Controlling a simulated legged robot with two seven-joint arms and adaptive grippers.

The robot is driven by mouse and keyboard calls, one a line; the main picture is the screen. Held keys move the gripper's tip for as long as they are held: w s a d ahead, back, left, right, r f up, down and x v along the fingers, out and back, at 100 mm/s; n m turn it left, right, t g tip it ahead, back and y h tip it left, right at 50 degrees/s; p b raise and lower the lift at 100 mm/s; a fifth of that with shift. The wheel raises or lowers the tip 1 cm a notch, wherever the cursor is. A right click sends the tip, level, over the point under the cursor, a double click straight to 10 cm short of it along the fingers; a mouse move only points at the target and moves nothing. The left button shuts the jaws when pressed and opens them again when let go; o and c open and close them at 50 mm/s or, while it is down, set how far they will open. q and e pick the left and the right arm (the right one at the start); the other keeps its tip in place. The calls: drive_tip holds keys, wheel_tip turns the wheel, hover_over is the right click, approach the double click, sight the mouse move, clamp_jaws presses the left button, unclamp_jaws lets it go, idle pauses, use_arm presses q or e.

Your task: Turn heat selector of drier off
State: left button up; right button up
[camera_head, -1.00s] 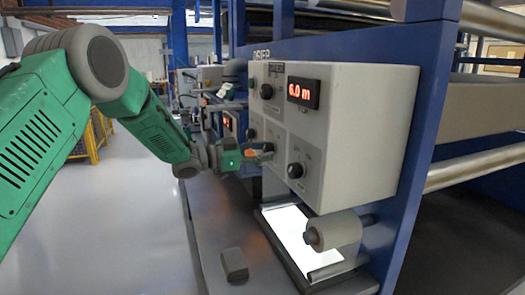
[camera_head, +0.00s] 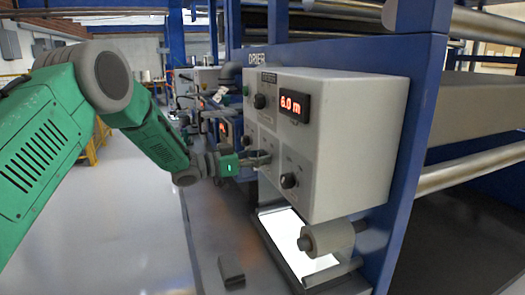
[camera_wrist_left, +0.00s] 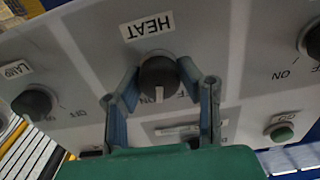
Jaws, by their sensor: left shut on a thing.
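The drier's control box (camera_head: 355,140) is light grey, with dark round knobs and a red display (camera_head: 294,105) reading "6.0 m". In the left wrist view, the heat selector (camera_wrist_left: 158,76) is a dark knob below an upside-down "HEAT" label (camera_wrist_left: 147,25). Its white mark points down in that picture. My left gripper (camera_wrist_left: 159,84) has its two blue-padded fingers on either side of this knob and is shut on it. In the head view, my left gripper (camera_head: 264,157) is at the panel's front face and hides the heat selector. My right gripper is out of view.
Other knobs are nearby: an upper one (camera_head: 259,101), a lower one (camera_head: 288,181) and the lamp knob (camera_wrist_left: 35,103). A green button (camera_wrist_left: 281,133) is also close. A lit white panel (camera_head: 290,240) and a roller (camera_head: 328,238) lie below the box. Open floor is at left.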

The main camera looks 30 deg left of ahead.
use_arm(q)
drive_tip(key=n+p, duration=0.3)
drive_tip(key=n, duration=0.1)
drive_tip(key=shift+s+a+f, duration=0.1)
drive_tip(key=shift+a+f, duration=0.05)
drive_tip(key=shift+f, duration=0.1)
drive_tip(key=n+p, duration=0.2)
drive_tip(key=n, duration=0.1)
drive_tip(key=shift+f, duration=0.15)
drive_tip(key=shift+f+n+p, duration=0.15)
drive_tip(key=shift+n+p, duration=0.3)
drive_tip(key=shift+n, duration=0.55)
drive_tip(key=shift+s, duration=0.1)
drive_tip(key=o, duration=1.1)
drive_tip(key=shift+o, duration=0.3)
drive_tip(key=shift+a+r, duration=0.2)
drive_tip(key=shift+a, duration=0.1)
